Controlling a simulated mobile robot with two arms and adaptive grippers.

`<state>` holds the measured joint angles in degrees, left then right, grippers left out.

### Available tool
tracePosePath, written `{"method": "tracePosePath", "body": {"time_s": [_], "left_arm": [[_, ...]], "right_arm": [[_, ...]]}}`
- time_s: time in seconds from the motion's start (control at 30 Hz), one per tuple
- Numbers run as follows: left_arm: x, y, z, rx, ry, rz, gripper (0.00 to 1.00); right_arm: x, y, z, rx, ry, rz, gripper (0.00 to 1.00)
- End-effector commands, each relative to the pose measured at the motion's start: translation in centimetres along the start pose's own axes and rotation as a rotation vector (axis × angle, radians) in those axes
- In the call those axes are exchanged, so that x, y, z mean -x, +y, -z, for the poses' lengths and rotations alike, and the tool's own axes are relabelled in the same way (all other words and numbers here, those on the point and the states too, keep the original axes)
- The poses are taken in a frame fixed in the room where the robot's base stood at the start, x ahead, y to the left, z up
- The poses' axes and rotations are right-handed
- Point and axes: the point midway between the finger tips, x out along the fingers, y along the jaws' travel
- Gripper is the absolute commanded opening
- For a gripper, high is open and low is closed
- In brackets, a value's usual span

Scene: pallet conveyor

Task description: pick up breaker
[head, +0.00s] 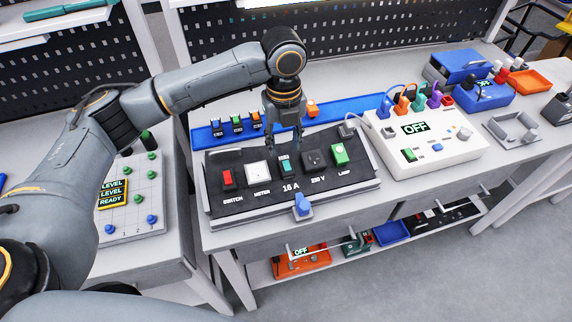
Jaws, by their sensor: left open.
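My left gripper (284,143) is open and points down over the black panel (240,200), with its fingertips just behind a small teal block (286,166). The block looks like a breaker; it sits in the panel above the "16 A" label, between the white meter and the dark 230 V socket. I cannot tell whether the fingertips touch anything. Several small breaker-like modules stand on the blue rail tray (350,107) behind the panel: a blue one (217,128), a green one (237,125) and another one (256,121). An orange block (312,108) is farther right. My right gripper is not in view.
The panel also holds a red switch (227,177) and a green lamp (340,154); a blue part (302,204) stands at its front edge. A white box reading "OFF" (430,155) with coloured plugs stands to the right. A pegboard rises behind.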

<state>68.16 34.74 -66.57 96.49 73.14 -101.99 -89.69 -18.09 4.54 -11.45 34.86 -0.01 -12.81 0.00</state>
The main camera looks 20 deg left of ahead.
Motion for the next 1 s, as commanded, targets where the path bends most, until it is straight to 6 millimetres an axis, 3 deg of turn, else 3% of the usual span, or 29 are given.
{"method": "tracePosePath", "body": {"time_s": [0.1, 0.2, 0.4, 0.63, 0.67, 0.87, 1.0], "left_arm": [[-1.1, 0.0, 0.1, 0.0, 0.001, -0.004, 0.41], [-2.6, -0.2, 0.2, 0.0, 0.002, -0.004, 0.41], [-4.9, -0.2, 0.1, 0.0, -0.001, -0.002, 0.41], [-5.2, -0.3, 0.1, -0.001, -0.001, -0.001, 0.41], [-5.2, -0.3, 0.1, -0.001, -0.001, -0.001, 0.39], [-5.2, -0.3, 0.1, -0.001, -0.001, -0.001, 0.0], [-5.2, -0.3, 0.1, 0.0, -0.002, -0.001, 0.0]], "right_arm": [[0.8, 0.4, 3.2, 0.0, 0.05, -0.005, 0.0], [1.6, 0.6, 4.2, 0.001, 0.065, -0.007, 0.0], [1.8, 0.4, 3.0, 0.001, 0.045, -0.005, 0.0], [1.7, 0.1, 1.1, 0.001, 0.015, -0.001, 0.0], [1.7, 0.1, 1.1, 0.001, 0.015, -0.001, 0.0], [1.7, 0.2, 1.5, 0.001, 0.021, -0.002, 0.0], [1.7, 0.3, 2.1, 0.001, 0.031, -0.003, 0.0]]}}
